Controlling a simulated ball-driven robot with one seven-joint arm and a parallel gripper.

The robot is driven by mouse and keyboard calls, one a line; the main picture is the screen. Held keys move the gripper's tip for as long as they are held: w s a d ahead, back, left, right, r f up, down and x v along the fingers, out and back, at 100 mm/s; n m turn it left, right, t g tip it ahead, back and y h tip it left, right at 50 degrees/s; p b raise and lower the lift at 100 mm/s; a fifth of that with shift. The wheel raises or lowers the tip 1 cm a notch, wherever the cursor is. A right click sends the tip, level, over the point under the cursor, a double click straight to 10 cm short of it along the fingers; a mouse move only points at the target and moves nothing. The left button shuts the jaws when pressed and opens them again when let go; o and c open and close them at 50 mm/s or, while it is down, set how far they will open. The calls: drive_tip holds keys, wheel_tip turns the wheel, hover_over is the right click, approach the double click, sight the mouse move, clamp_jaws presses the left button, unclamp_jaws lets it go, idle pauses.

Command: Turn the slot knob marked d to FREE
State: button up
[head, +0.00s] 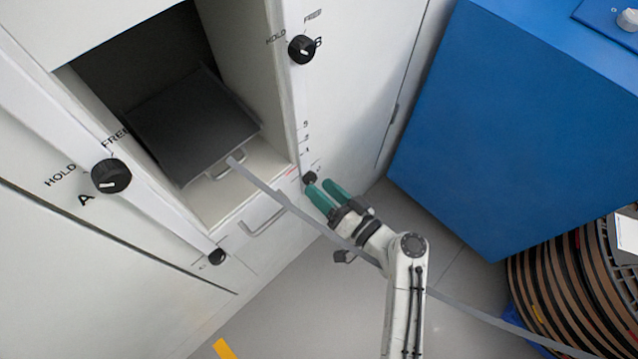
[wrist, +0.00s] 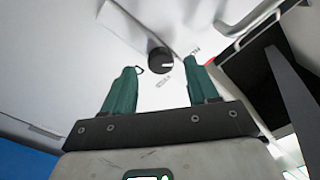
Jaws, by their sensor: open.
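A small black knob (head: 309,177) sits on the white post right of the open bay, low down, at my fingertips. In the wrist view the black knob (wrist: 160,60) lies just beyond and between my two green fingers, apart from them. It has a white pointer mark at its right side. Small printed words stand beside and below it, too blurred to read surely, and I cannot read its letter. My gripper (head: 318,186) is open and empty; its fingers also show in the wrist view (wrist: 166,76). Another small black knob (head: 217,256) sits on the left post.
Large knobs A (head: 111,176) and B (head: 301,48) have HOLD and FREE marks. A dark tray (head: 190,120) lies in the open bay. A grey strip (head: 470,308) crosses by my arm. A blue cabinet (head: 510,120) and brown reels (head: 560,290) stand right.

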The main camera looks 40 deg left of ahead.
drive_tip(key=shift+a, duration=1.05)
drive_tip(key=c, duration=1)
drive_tip(key=shift+c, duration=0.2)
